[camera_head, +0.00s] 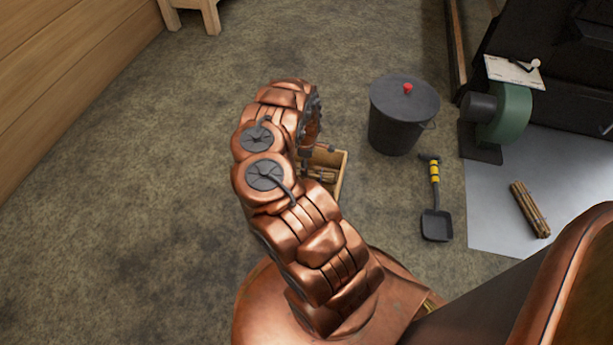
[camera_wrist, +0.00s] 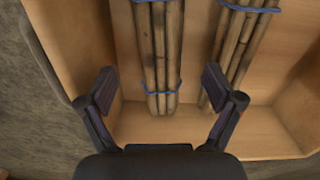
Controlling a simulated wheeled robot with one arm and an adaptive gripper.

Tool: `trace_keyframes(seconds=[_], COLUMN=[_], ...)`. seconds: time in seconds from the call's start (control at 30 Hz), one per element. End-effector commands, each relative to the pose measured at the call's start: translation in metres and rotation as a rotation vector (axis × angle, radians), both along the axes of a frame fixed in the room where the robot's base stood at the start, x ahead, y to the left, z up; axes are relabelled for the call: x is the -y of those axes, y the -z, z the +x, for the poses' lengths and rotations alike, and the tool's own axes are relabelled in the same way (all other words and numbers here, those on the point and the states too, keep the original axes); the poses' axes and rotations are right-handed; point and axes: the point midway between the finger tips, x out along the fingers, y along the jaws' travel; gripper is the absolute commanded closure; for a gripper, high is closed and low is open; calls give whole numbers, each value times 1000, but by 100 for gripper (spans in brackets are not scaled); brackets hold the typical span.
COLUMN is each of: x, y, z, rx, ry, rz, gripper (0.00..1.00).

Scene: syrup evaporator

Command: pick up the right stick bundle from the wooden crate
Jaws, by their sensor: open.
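The wooden crate (camera_wrist: 135,128) fills most of the wrist view; in the head view the crate (camera_head: 341,180) is partly hidden behind my arm. Two stick bundles tied with blue bands lie in it. The left bundle (camera_wrist: 160,45) is in line with the space between my fingers. The right bundle (camera_wrist: 238,45) runs slanted, its near end beside my right finger. My gripper (camera_wrist: 158,80) is open and empty, over the crate's near end. I cannot tell its exact height above the sticks. In the head view, the crate's sticks (camera_head: 321,174) show only in part.
A dark lidded bucket (camera_head: 397,125) with a red knob stands right of the crate. A small shovel (camera_head: 436,220) lies on the floor. Another stick bundle (camera_head: 530,209) lies on a grey sheet (camera_head: 490,225) near a green machine (camera_head: 514,112). The floor left of my arm is clear.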

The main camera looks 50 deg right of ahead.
Motion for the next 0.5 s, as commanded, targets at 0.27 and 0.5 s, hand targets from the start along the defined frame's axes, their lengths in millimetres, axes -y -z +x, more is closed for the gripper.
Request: trace_keyframes(seconds=[0.27,0.5], x=[0,1], y=[30,58], z=[-2,-3], rx=[-3,-1], ry=[0,0], rz=[1,-2], gripper=[9,9])
